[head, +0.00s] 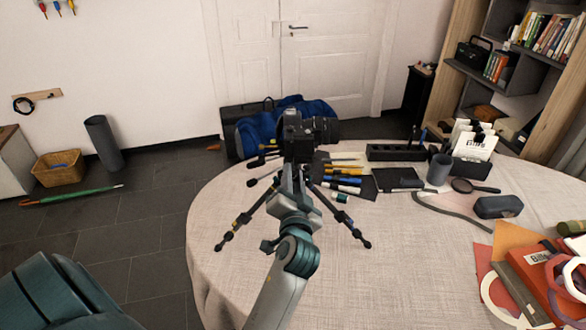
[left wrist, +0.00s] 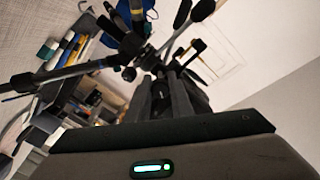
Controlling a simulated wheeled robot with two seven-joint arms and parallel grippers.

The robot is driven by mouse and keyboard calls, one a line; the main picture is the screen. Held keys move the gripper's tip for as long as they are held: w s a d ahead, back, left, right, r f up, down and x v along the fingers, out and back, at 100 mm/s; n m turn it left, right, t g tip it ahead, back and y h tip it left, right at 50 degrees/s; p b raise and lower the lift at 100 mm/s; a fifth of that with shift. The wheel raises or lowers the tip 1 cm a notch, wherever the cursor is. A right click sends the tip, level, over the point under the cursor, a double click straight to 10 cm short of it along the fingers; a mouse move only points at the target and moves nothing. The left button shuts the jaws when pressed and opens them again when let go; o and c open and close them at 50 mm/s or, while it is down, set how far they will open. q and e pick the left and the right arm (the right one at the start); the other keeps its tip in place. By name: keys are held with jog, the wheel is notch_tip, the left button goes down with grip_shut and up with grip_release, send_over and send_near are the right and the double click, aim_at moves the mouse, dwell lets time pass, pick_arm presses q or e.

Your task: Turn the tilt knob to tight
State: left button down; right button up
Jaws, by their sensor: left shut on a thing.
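A small tripod stands upright on the round table (head: 215,270), its dark legs (head: 232,232) spread on the cloth. A black camera (head: 294,138) with a long lens pointing right sits on top. My left gripper (head: 291,172) reaches in from the front at the tripod head, just below the camera. It is shut on a small part there, which I take to be the tilt knob. The fingers hide most of that part. In the left wrist view the fingertips (left wrist: 162,76) meet at the dark tripod head (left wrist: 135,45). The knob's setting cannot be read. My right gripper is out of view.
Pens and markers (head: 345,180) lie right of the tripod. A glasses case (head: 498,207) and books (head: 535,275) lie at right. The front left tabletop is clear.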

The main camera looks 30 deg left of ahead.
pick_arm(q)
jog(key=shift+r+m+p, duration=0.25)
jog(key=shift+m+p, duration=0.45)
jog(key=shift+m, duration=0.3)
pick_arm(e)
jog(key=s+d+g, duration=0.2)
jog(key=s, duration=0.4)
pick_arm(q)
jog(key=shift+m+p, duration=0.4)
jog(key=shift+m, duration=0.1)
jog(key=m+p, duration=0.4)
jog(key=m, duration=0.1)
jog(key=shift+f+m+p, duration=0.1)
jog(key=shift+m+p, duration=0.8)
jog(key=shift+m, duration=0.9)
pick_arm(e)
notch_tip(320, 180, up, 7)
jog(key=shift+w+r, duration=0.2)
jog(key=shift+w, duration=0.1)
pick_arm(q)
jog(key=c, duration=1.6)
grip_release()
jog(key=shift+o, duration=0.2)
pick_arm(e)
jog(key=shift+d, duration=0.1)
